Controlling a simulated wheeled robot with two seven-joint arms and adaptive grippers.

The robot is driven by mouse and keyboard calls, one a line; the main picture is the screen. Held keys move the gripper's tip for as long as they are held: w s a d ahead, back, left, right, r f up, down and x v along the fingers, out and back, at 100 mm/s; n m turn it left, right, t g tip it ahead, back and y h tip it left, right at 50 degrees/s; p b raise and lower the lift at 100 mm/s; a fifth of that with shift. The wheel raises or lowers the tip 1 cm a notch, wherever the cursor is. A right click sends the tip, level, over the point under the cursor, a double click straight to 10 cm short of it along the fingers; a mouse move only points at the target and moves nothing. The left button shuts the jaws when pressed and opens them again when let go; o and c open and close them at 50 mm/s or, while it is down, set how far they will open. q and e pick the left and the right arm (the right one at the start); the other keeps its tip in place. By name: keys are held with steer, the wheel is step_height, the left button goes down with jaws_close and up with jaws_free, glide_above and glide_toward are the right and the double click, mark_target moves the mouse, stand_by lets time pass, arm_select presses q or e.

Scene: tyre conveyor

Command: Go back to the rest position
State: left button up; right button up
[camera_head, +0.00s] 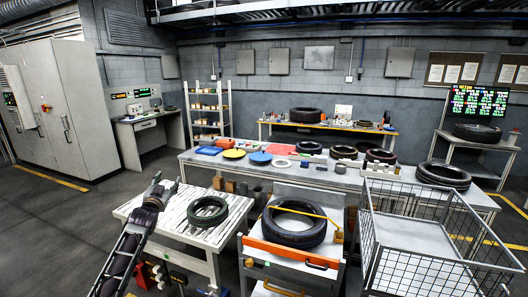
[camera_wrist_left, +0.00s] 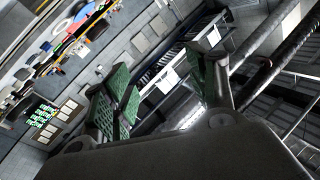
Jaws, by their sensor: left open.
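My left gripper (camera_head: 160,190) is raised at the left end of the slatted conveyor table (camera_head: 172,227). Its green-padded fingers stand apart and empty in the left wrist view (camera_wrist_left: 165,90). A dark green-black tyre (camera_head: 207,211) lies flat on the slatted table, to the right of the gripper and apart from it. A larger black tyre (camera_head: 294,224) lies on the orange-fronted cart (camera_head: 290,255) to the right, with a yellow bar across it. My right gripper is in neither view.
A wire cage trolley (camera_head: 425,235) stands at the right. A long grey table (camera_head: 255,169) behind holds coloured discs, blocks and tyres. A tall grey cabinet (camera_head: 65,105) stands at the back left. The floor (camera_head: 60,215) left of my arm is clear.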

arm_select(q)
steer(key=s+d+f+g, duration=0.15)
steer(key=s+f, duration=0.25)
steer(key=f, duration=1.1)
steer(key=s+d+f+g, duration=0.1)
steer(key=s+f+g, duration=0.2)
steer(key=f, duration=1.2)
steer(key=s+d+f+g, duration=0.1)
steer(key=s+f+g, duration=0.1)
steer(key=s+f, duration=0.9)
steer(key=s+d+f+g, duration=0.25)
steer(key=s+f, duration=0.45)
steer(key=f, duration=0.7)
steer(key=s+d+f+g+h, duration=0.1)
steer(key=s+d+f+g, duration=0.1)
steer(key=s+f, duration=0.9)
steer(key=s+d+f+g, duration=0.1)
steer(key=s+f+g, duration=0.2)
steer(key=s+f, duration=0.75)
steer(key=s+d+f+g, duration=0.1)
steer(key=s+d+g, duration=0.1)
steer(key=s, duration=1.3)
steer(key=s+d+f+g, duration=0.2)
steer(key=s, duration=1.3)
steer(key=shift+s+n, duration=0.4)
